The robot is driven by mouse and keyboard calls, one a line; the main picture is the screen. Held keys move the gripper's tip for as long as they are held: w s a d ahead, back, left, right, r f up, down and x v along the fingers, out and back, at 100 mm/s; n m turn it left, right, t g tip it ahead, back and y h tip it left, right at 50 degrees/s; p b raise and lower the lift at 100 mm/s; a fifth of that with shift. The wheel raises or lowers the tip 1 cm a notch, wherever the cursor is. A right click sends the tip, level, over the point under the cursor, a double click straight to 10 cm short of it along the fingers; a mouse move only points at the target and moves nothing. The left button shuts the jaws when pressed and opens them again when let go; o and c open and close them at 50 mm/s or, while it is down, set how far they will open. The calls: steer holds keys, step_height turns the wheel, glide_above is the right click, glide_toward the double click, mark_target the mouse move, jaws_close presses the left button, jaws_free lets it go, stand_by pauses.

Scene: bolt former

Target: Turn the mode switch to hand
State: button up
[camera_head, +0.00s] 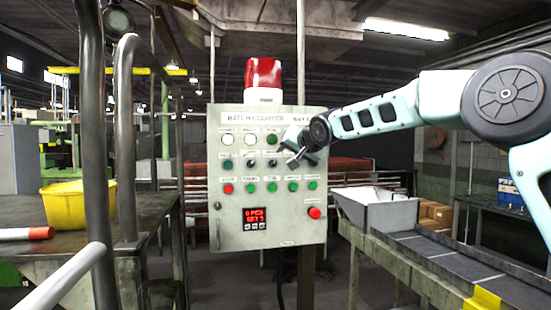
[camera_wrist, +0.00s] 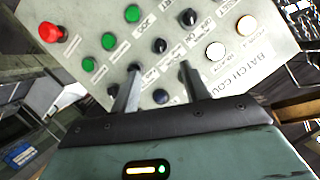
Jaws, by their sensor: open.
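The grey BATCH COUNTER panel (camera_head: 230,205) faces me, with a row of black rotary switches, one at its left (camera_head: 250,163) and one beside it (camera_head: 272,163). Their small labels are unreadable, so I cannot tell which is the mode switch or where it points. My gripper (camera_head: 290,156) is at the upper right of the panel and hides part of that row. In the wrist view the panel is turned, and my open fingers (camera_wrist: 159,66) point at it with nothing held. One black switch (camera_wrist: 159,45) shows just beyond the gap between the fingertips, and another (camera_wrist: 189,17) farther off.
Green buttons (camera_wrist: 108,40) and a red mushroom button (camera_wrist: 50,32) lie near the switches. White lamps (camera_wrist: 215,50) are right of the fingers. A red beacon (camera_head: 263,75) tops the panel. A conveyor (camera_head: 420,262) is at right, a yellow bin (camera_head: 78,205) and pipes at left.

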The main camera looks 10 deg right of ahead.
mark_target(274, 163)
steer(key=p+x, duration=0.4)
steer(key=x, duration=0.5)
steer(key=shift+r+p, duration=0.2)
steer(key=shift+p, duration=0.1)
steer(key=shift+p+x, duration=0.35)
steer(key=shift+x, duration=0.55)
steer(key=shift+f, duration=0.2)
steer(key=shift+s, duration=0.1)
steer(key=c, duration=1)
